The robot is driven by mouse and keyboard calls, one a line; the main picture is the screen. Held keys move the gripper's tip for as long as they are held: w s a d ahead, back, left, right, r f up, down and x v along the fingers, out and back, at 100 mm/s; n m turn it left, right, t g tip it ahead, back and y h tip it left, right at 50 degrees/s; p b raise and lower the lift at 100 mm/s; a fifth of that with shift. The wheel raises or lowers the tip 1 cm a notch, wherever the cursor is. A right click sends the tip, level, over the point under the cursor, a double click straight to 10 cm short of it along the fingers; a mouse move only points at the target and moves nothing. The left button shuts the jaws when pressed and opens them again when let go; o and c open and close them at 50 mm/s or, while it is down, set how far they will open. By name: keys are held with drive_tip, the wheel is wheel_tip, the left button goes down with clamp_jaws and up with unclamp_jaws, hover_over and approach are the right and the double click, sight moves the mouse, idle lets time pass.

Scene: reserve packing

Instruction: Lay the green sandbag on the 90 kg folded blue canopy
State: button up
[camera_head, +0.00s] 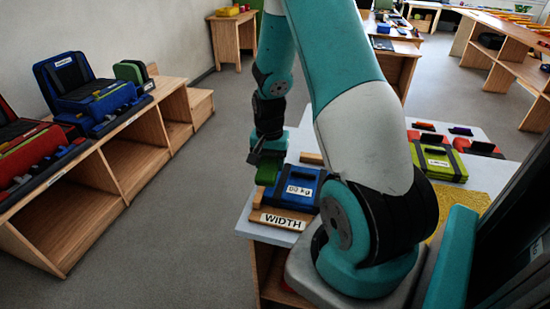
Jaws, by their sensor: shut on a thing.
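The folded blue canopy (303,178) lies on the pale table top, with a white label on it that appears to read 90 kg. My gripper (266,160) points down at the canopy's left side and is shut on the green sandbag (266,175). The sandbag hangs below the fingers, beside or over the canopy's left edge. I cannot tell whether it touches the canopy or the table. My arm hides part of the canopy's right side.
A wooden piece labelled WIDTH (281,220) lies in front of the canopy. A lime-green folded item (440,163), a yellow mat (470,199) and red items (478,147) are on the right. A wooden shelf (125,160) with blue and red items stands left, across open floor.

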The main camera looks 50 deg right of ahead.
sight(276, 188)
drive_tip(key=shift+s+d+r+m, duration=0.2)
drive_tip(key=shift+s+d+m, duration=0.2)
drive_tip(key=shift+d+m, duration=0.3)
wheel_tip(276, 188, down, 8)
drive_tip(key=b, duration=0.7)
drive_tip(key=shift+f, duration=0.25)
drive_tip(key=o, duration=1.2)
drive_tip(key=shift+s, duration=0.1)
drive_tip(key=shift+r, duration=0.1)
